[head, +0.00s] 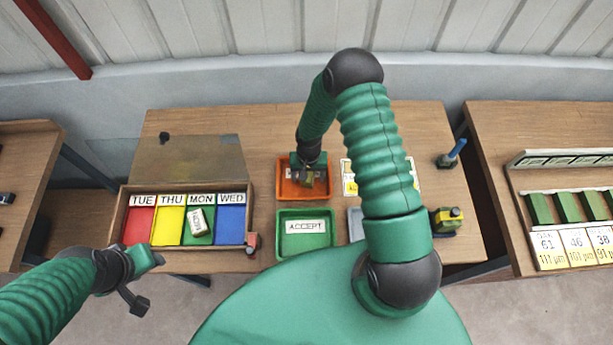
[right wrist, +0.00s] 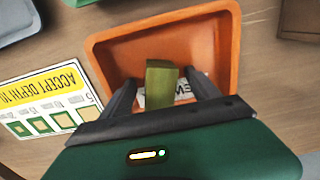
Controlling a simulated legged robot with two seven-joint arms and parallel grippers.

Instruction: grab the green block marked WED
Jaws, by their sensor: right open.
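An olive-green block (right wrist: 161,82) stands in the orange tray (right wrist: 228,50), between the fingers of my open right gripper (right wrist: 160,92). No marking is readable on its visible faces. A white label under it is partly hidden. In the head view my right gripper (head: 309,172) reaches down over the orange tray (head: 284,193) and covers most of the block. My left gripper (head: 146,280) is open and empty at the front left, before the table. A sorting box (head: 250,212) has TUE, THU, MON and WED compartments; a block with a white label (head: 199,222) lies in the green MON compartment.
A green ACCEPT tray (head: 305,250) sits in front of the orange tray. A grey tray (head: 356,222) is partly hidden by my right arm. A yellow-and-green device (head: 446,220) and a blue-handled tool (head: 452,153) stand at right. A depth card (right wrist: 48,101) lies beside the orange tray.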

